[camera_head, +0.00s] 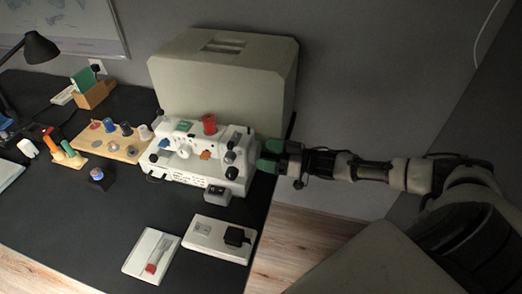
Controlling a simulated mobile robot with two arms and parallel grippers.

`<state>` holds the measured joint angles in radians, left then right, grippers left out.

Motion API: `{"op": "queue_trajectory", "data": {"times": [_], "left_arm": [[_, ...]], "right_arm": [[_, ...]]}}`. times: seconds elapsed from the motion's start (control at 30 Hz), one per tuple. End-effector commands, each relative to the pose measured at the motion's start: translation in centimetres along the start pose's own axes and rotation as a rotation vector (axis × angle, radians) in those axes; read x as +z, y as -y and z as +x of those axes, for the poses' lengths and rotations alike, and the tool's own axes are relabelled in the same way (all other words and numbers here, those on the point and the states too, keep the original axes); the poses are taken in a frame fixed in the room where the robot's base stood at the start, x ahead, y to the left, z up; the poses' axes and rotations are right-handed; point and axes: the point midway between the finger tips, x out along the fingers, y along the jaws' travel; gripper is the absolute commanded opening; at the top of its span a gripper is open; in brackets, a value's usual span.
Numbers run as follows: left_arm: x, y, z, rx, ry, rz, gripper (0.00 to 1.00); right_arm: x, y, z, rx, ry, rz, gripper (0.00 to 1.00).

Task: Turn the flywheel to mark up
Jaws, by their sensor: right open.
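A white sewing machine (188,165) with a red spool (209,124) on top stands on the black desk. Its right end faces my right gripper (266,155). The gripper comes in from the right with green fingertips, jaws open, close against the machine's right end. The flywheel is not clearly visible there; the gripper and the machine's end cover that spot. I cannot tell whether the fingers touch it, and no mark shows. My left gripper is not in view.
A large beige case (222,80) stands right behind the machine. A wooden spool rack (112,142) is to its left. A small grey box (217,195) sits in front. The desk's right edge runs close to the gripper.

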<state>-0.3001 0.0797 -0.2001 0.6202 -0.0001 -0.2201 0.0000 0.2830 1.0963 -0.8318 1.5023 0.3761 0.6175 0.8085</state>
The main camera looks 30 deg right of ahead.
Motion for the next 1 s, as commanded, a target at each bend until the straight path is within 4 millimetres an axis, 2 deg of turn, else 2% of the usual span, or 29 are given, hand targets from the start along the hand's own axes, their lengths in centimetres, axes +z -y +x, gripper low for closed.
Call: {"op": "queue_trajectory", "data": {"times": [0.03,0.2,0.53,0.83,1.0], "left_arm": [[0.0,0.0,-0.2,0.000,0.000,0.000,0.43],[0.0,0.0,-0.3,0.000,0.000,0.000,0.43],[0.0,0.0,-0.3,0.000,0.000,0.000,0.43],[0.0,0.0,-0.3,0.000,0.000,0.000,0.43],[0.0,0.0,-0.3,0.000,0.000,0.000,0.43]], "right_arm": [[-0.1,0.0,0.8,-0.001,-0.003,0.001,0.92],[0.0,0.0,2.2,0.000,0.000,0.001,0.92],[0.1,0.0,2.4,0.001,0.001,0.000,0.91],[0.1,0.0,2.4,0.001,0.001,0.000,0.45],[0.1,0.0,2.4,0.001,0.001,-0.006,0.43]]}}
